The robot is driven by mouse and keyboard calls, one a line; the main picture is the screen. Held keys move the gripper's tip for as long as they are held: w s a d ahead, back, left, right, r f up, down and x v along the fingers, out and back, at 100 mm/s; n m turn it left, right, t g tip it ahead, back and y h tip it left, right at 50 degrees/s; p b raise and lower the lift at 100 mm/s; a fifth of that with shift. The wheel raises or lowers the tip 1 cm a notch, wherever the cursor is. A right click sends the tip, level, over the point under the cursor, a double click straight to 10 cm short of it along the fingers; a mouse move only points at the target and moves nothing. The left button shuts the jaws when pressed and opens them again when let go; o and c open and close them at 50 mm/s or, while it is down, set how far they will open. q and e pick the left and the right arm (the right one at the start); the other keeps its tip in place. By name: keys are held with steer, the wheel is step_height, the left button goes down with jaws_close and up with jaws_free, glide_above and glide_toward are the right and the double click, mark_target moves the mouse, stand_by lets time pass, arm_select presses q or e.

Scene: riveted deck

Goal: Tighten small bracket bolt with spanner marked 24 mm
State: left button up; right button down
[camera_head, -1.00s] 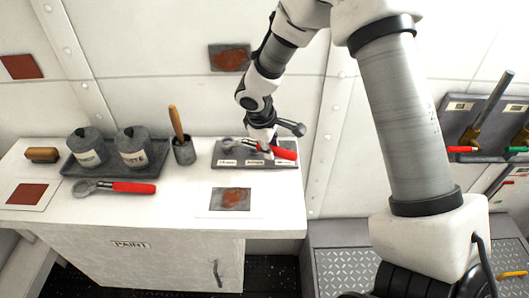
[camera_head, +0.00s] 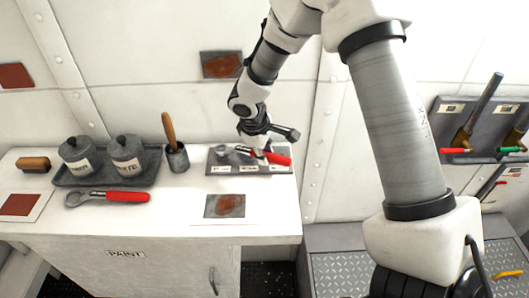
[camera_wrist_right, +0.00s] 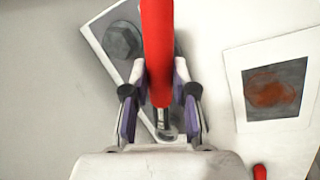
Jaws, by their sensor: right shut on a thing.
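My right gripper (camera_head: 262,152) is over the grey labelled board (camera_head: 212,160) on the white cabinet top, shut on a red-handled spanner (camera_head: 282,160). The spanner's grey head points left in the head view. In the right wrist view, the red handle (camera_wrist_right: 158,50) runs between the gripper's fingers (camera_wrist_right: 160,105), and the grey ring end shows below them. I cannot tell whether the spanner rests on the board or is just above it. A dark hexagonal head (camera_wrist_right: 122,40) shows on the board in that view. No size marking is readable. My left gripper is out of view.
Another red-handled spanner (camera_head: 125,197) lies at the left. Behind it are a tray (camera_head: 62,178) with two labelled pots, a cup (camera_head: 177,160) with a brush, and a wooden brush (camera_head: 33,163). A rusty patch sample (camera_head: 225,206) lies before the board. Levers (camera_head: 485,105) are on the right wall.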

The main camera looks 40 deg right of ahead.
steer(key=shift+f+b, duration=0.65)
steer(key=shift+f, duration=0.2)
steer(key=shift+a, duration=0.15)
stand_by(0.7)
steer(key=shift+s+a+m, duration=0.25)
steer(key=shift+a+m, duration=0.2)
steer(key=shift+m, duration=0.15)
steer(key=shift+w+d+n, duration=0.2)
steer(key=shift+d+n, duration=0.1)
steer(key=shift+d, duration=0.05)
steer(key=shift+r+p, duration=1.95)
steer(key=shift+r, duration=0.5)
steer(key=shift+f, duration=0.15)
